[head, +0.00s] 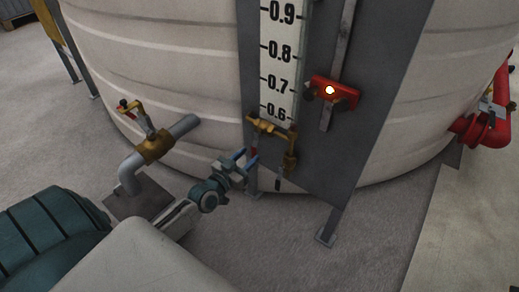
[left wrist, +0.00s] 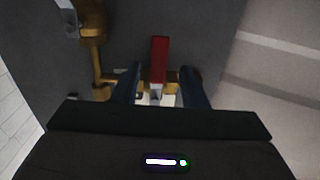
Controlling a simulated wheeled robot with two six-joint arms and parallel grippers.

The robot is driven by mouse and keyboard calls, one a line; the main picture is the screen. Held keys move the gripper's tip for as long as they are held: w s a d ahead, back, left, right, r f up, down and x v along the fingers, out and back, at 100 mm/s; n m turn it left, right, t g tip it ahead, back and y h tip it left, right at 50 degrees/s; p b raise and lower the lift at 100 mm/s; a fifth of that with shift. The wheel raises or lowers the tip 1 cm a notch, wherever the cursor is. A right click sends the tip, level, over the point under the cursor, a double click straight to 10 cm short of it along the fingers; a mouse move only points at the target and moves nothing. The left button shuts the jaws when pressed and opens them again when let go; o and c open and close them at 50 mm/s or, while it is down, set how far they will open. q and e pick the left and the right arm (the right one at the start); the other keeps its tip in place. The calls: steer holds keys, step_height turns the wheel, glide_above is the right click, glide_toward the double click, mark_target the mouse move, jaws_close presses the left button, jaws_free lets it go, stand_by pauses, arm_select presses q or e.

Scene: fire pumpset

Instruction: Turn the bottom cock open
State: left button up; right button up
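The bottom cock (head: 270,128) is a brass valve low on the grey gauge panel, just under the 0.6 mark. Its red handle (left wrist: 159,58) points away from the camera in the left wrist view, with brass fittings behind it. My left gripper (head: 246,160) is at the cock. In the left wrist view my left gripper (left wrist: 159,84) is open, one dark finger on each side of the handle, with a gap on both sides. The finger ends partly cover the brass body. My right gripper is in neither view.
The large white tank (head: 165,75) stands behind the panel (head: 350,130). Left of the cock is a grey pipe with another brass valve (head: 155,146). A red indicator (head: 334,92) sits above right, and a red pipe (head: 492,125) is at far right.

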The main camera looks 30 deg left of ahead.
mark_target(253, 152)
arm_select(q)
steer(key=shift+w+d+b, duration=0.15)
steer(key=shift+w+b, duration=0.15)
steer(key=shift+w, duration=1.1)
steer(key=shift+w+d+b, duration=0.15)
steer(key=shift+w+b, duration=0.15)
steer(key=shift+w, duration=1.05)
steer(key=shift+c, duration=0.2)
jaws_close()
